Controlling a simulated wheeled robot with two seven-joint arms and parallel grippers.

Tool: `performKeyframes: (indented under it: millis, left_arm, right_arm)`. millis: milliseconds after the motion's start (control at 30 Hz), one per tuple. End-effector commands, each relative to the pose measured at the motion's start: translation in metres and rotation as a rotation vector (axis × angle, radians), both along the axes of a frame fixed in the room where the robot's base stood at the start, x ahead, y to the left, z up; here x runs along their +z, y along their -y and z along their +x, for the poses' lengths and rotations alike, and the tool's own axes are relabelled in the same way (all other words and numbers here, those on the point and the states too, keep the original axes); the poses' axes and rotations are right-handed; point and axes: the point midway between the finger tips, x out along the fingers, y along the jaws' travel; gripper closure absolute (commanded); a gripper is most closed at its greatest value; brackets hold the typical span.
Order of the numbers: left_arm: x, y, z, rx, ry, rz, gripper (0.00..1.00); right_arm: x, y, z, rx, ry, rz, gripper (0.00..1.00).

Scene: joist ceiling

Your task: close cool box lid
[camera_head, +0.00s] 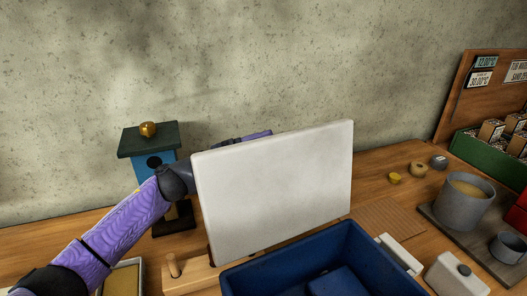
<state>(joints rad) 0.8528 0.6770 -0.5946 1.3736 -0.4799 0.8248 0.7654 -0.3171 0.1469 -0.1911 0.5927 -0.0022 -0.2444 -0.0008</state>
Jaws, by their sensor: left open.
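The cool box (362,262) is a dark blue open box at the bottom centre, cut off by the lower picture edge. Its white lid (275,190) stands nearly upright along the box's far side, open. My left arm comes in from the left and passes behind the lid. A purple part of my left gripper (258,134) shows just above the lid's top edge; the rest is hidden by the lid. Whether it touches the lid's back cannot be told. My right gripper is not in view.
A blue birdhouse (148,165) with a dark green roof stands close behind my left arm. A wooden piece with a peg (185,275) lies left of the box. At the right are a grey pot (464,203), a white container (455,277) and a green crate (480,150). A concrete wall is behind.

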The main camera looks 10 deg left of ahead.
Motion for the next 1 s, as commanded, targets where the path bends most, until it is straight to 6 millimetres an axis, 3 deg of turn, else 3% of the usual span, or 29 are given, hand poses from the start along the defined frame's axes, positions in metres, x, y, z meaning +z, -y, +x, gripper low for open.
performKeyframes:
  millis: [100, 133, 400, 1000]
  left_arm:
    - [-0.0001, -0.0003, 0.0, 0.001, 0.0, 0.001, 0.42]
    - [-0.0002, -0.0004, 0.0, 0.001, 0.0, 0.001, 0.46]
    - [-0.0005, -0.0006, -0.0001, 0.001, 0.0, 0.001, 1.0]
    - [-0.0008, -0.0007, -0.0001, 0.001, 0.0, 0.001, 1.0]
  right_arm:
    - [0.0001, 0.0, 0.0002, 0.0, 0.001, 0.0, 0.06]
    - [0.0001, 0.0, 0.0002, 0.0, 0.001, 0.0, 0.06]
    - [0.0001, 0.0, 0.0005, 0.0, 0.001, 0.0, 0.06]
    - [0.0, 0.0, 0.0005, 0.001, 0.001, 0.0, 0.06]
